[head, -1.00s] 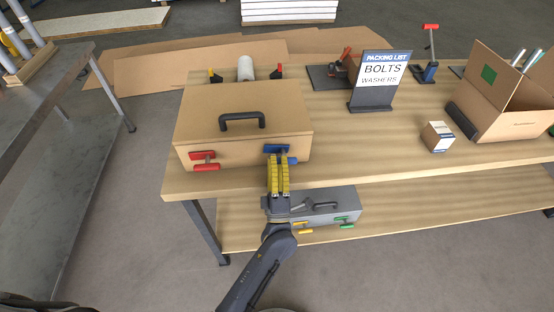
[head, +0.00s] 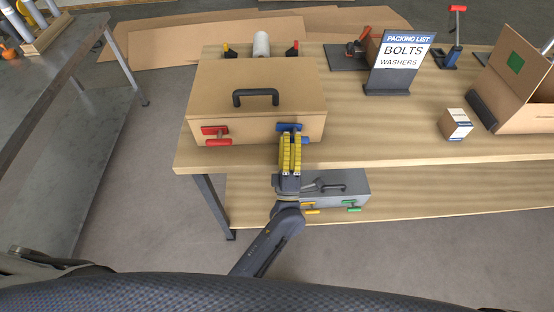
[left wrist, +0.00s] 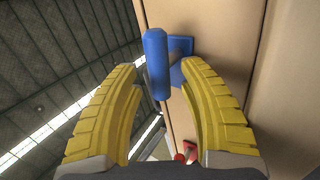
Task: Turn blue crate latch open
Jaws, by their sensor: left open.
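The tan crate (head: 256,107) stands on the wooden table, with a black handle (head: 256,93) on its lid. The blue latch (head: 289,127) is on its front face at the right, partly hidden by my gripper in the head view. In the left wrist view the blue latch handle (left wrist: 157,62) stands out from its blue mount on the crate face. My left gripper (head: 291,140) is at the latch, its yellow fingers open. In the left wrist view the fingertips (left wrist: 158,75) are on either side of the blue handle, with gaps visible. My right gripper is not in view.
A red latch (head: 216,134) is on the crate's left front. A grey case (head: 335,190) with yellow and green latches sits on the lower shelf. A packing list sign (head: 400,62), a small box (head: 455,124) and an open carton (head: 520,95) stand to the right.

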